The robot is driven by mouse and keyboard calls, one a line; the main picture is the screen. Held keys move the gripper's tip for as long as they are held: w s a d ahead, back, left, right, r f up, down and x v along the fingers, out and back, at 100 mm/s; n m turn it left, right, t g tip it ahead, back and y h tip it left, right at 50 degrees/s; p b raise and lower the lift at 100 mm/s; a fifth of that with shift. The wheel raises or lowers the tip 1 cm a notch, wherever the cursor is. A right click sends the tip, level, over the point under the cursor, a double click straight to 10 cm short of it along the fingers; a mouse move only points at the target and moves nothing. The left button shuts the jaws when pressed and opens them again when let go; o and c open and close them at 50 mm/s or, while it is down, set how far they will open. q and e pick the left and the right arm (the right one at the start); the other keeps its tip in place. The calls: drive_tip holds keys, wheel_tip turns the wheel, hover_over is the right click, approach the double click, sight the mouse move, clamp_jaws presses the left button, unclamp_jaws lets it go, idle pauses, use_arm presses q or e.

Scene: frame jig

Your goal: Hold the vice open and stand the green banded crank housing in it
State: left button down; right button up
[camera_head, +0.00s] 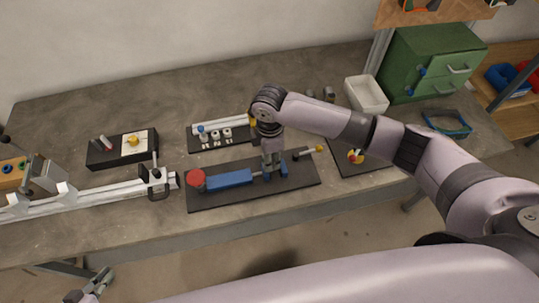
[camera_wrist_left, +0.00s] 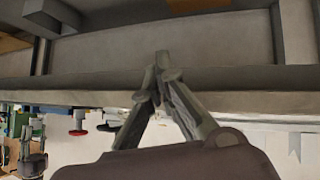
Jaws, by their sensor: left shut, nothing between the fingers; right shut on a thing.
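The vice (camera_head: 230,180) has a long blue body and a red round knob at its left end, on a black base. My right gripper (camera_head: 272,174) points down at the vice's right part, shut on a small blue jaw piece (camera_head: 283,172) there; the arm and fingers hide much of this spot. My left gripper (camera_head: 100,279) is shut and empty, low at the lower left, in front of the table's edge. Its closed fingers show in the left wrist view (camera_wrist_left: 161,68). I cannot make out a green banded crank housing; small grey-white parts (camera_head: 215,134) stand behind the vice.
A long pale rail fixture (camera_head: 100,197) lies along the table's front left. A black tray (camera_head: 104,158) with a yellow piece is behind it. A white bin (camera_head: 366,95) and a green drawer cabinet (camera_head: 435,65) stand at the back right. The table's back left is clear.

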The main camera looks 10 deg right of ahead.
use_arm(q)
drive_tip(key=w+a+r+n+t, duration=0.1)
drive_tip(key=w+r, duration=0.6)
drive_tip(key=w, duration=0.4)
drive_tip(key=w+r+n+t, duration=0.1)
drive_tip(key=w+r+t, duration=0.1)
drive_tip(key=w+r, duration=0.6)
drive_tip(key=w+d+r+m+g, duration=0.2)
drive_tip(key=w+d, duration=0.8)
drive_tip(key=w, duration=0.5)
drive_tip(key=s+d+r+m+g+h, duration=0.15)
drive_tip(key=d+m+g, duration=0.35)
drive_tip(key=d, duration=1)
drive_tip(key=s+d+r+m+g+y, duration=0.2)
drive_tip(key=s+d+m+g, duration=0.15)
drive_tip(key=s, duration=0.25)
drive_tip(key=s+d+r+m+g+y, duration=0.2)
drive_tip(key=s+d+m+y, duration=0.15)
drive_tip(key=s, duration=0.35)
drive_tip(key=shift+n+h, duration=0.3)
drive_tip(key=shift+n, duration=0.1)
drive_tip(key=shift+w+f, duration=0.1)
drive_tip(key=shift+f, duration=2.75)
